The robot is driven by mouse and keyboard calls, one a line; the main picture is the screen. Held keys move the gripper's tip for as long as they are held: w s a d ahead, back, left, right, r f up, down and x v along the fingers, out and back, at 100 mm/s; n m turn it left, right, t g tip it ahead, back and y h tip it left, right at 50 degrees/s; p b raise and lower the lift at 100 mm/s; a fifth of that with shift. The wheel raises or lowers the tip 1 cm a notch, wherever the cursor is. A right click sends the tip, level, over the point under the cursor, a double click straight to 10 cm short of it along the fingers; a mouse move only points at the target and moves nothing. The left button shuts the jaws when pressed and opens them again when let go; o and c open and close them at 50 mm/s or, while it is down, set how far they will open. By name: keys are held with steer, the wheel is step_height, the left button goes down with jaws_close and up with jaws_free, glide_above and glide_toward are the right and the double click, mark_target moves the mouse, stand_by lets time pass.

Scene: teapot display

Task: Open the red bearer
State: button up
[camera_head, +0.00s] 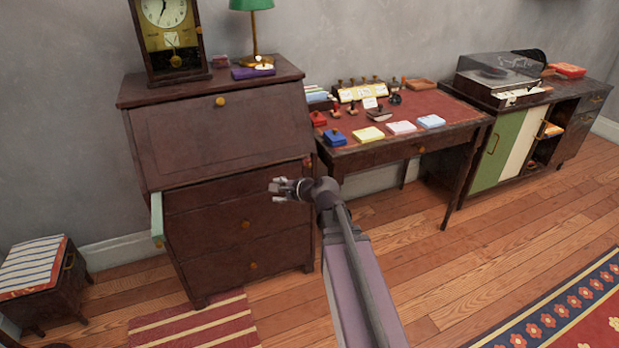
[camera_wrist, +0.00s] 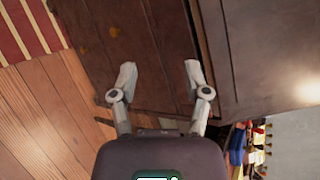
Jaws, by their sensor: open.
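The dark wooden bureau (camera_head: 235,165) has its sloping front panel (camera_head: 200,140) shut, with a brass knob on it. A small reddish end with a knob, likely the red bearer (camera_head: 307,163), shows at the bureau's right upper front corner and looks pushed in. A pale green bearer (camera_head: 157,220) sticks out at the left. My gripper (camera_head: 277,187) is open and empty in front of the drawers, left of and below the reddish end. In the wrist view its open fingers (camera_wrist: 160,76) frame dark wood; I cannot make out the red bearer there.
A writing table (camera_head: 345,160) with stamps and coloured pads stands close on the right. A clock (camera_head: 170,35) and a green lamp (camera_head: 251,5) stand on the bureau. A striped stool (camera_head: 35,265) is at the left. The floor before the bureau is mostly clear.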

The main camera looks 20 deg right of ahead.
steer(key=w+d+f+m+t+h+b, duration=0.2)
steer(key=w+d+f+m+t+b, duration=0.15)
steer(key=d+m+b, duration=0.4)
steer(key=m+t+h+b, duration=0.35)
steer(key=m+b, duration=0.35)
steer(key=m, duration=0.3)
glide_toward(310, 166)
steer(key=s, duration=0.3)
steer(key=shift+s+a+r+h+p, duration=0.1)
steer(key=shift+a+h+p, duration=0.05)
steer(key=shift+h+p, duration=0.2)
steer(key=w, duration=1.3)
steer(key=shift+w, duration=0.4)
steer(key=shift+c, duration=0.2)
jaws_close()
